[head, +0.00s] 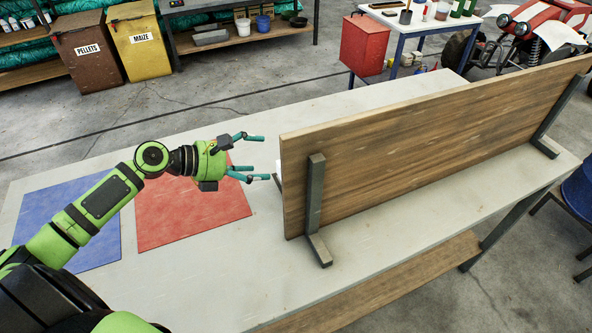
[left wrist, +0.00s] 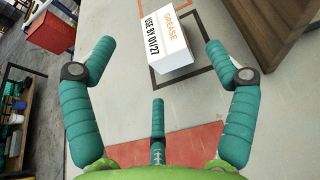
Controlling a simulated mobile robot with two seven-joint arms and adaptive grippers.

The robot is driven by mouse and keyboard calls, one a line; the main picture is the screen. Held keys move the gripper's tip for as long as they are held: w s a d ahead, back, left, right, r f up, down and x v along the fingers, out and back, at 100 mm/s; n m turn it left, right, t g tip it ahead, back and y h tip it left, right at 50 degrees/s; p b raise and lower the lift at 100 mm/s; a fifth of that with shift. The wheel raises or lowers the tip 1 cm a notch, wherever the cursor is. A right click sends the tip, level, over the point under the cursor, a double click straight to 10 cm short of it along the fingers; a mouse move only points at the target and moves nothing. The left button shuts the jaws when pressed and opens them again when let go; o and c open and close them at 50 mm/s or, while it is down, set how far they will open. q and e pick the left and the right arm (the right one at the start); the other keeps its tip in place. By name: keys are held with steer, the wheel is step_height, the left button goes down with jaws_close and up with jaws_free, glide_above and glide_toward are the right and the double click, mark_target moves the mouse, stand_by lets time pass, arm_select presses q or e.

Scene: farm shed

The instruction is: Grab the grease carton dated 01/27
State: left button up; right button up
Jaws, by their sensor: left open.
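The grease carton (left wrist: 166,42) is a white box with orange "GREASE" lettering and black "USE BY 01/27" on it. In the left wrist view it sits on the table inside a dark square outline, just beyond my fingertips. In the head view only a sliver of white (head: 279,170) shows past the end of the wooden board; the rest is hidden behind it. My left gripper (head: 258,157) is open and empty, its fingers pointing at the carton and apart from it; it also shows in the left wrist view (left wrist: 160,62). My right gripper is not in view.
An upright wooden board (head: 430,135) on dark metal feet stands along the table, close to the carton's right. A red mat (head: 190,215) lies under my left gripper, with a blue mat (head: 75,225) to its left. The table's near left surface is clear.

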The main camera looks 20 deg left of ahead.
arm_select(q)
steer(key=f, duration=0.1)
steer(key=w+d+f+b, duration=0.1)
steer(key=f, duration=0.1)
steer(key=d+f+b, duration=0.1)
steer(key=shift+w+f, duration=0.15)
steer(key=shift+w, duration=0.2)
steer(key=x, duration=0.3)
steer(key=shift+w+a+f+p, duration=0.15)
steer(key=shift+w+f+p, duration=0.05)
steer(key=shift+w+p, duration=0.1)
steer(key=shift+w+d+f, duration=0.25)
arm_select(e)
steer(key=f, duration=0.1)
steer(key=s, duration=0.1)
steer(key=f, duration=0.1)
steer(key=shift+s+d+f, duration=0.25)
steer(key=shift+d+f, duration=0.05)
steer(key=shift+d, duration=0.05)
arm_select(q)
steer(key=shift+s, duration=0.1)
steer(key=shift+c, duration=0.4)
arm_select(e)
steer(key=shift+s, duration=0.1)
arm_select(q)
steer(key=c, duration=1.2)
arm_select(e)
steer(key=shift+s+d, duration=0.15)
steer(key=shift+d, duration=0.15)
